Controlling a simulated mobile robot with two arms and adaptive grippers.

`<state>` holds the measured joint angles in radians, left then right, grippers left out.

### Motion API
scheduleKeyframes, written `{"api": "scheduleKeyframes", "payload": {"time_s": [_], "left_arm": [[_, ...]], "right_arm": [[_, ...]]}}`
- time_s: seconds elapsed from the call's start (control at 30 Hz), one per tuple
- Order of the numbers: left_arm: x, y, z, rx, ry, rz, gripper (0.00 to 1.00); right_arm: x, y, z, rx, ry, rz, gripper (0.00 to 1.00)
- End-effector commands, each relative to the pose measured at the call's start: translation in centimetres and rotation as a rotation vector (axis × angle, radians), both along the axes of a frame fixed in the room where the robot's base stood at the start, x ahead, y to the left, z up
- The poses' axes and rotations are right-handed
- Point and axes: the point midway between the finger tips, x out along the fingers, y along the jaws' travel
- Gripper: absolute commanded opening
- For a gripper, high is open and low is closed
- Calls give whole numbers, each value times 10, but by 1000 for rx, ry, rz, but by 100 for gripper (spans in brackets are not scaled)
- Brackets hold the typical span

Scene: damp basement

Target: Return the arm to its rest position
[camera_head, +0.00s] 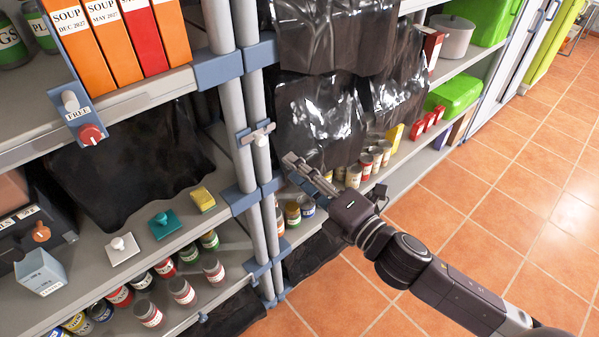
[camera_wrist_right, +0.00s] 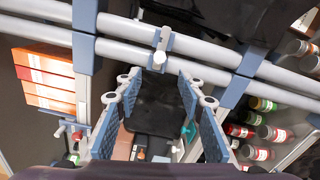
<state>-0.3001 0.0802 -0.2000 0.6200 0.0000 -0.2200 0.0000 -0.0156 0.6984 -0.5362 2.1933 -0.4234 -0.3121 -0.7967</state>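My right arm comes in from the lower right of the head view. Its right gripper (camera_head: 294,168) is in front of the shelf posts, just below and right of a pale latch knob (camera_head: 260,138). In the right wrist view, the right gripper (camera_wrist_right: 158,92) has its blue-grey fingers spread wide, with nothing held between them. The pale latch knob (camera_wrist_right: 160,56) shows beyond the fingertips, and a gap seems to separate them. My left gripper is in neither view.
Grey shelf posts (camera_head: 247,150) stand close to the gripper. Cans (camera_head: 183,291) and a yellow sponge (camera_head: 203,199) are on the left shelves; more cans (camera_head: 366,165) and a green box (camera_head: 454,95) are on the right. The tiled floor (camera_head: 510,215) is open at right.

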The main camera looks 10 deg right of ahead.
Motion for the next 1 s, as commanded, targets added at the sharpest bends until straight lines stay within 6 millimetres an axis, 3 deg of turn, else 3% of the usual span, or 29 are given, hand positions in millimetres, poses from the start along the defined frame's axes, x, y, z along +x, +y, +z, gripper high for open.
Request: {"api": "scheduleKeyframes", "payload": {"time_s": [0.57, 0.67, 0.77, 0.87, 1.0], "left_arm": [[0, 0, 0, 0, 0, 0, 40], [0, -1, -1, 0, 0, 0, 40], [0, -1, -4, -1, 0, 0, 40], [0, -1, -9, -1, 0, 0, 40], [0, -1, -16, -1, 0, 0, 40]], "right_arm": [[-3, -2, 0, 0, 0, 0, 36], [0, -5, -10, 8, 20, -11, 36], [12, -18, -43, 39, 90, -54, 36], [26, -42, -101, 101, 213, -129, 36], [33, -81, -202, 217, 418, -266, 36]]}}
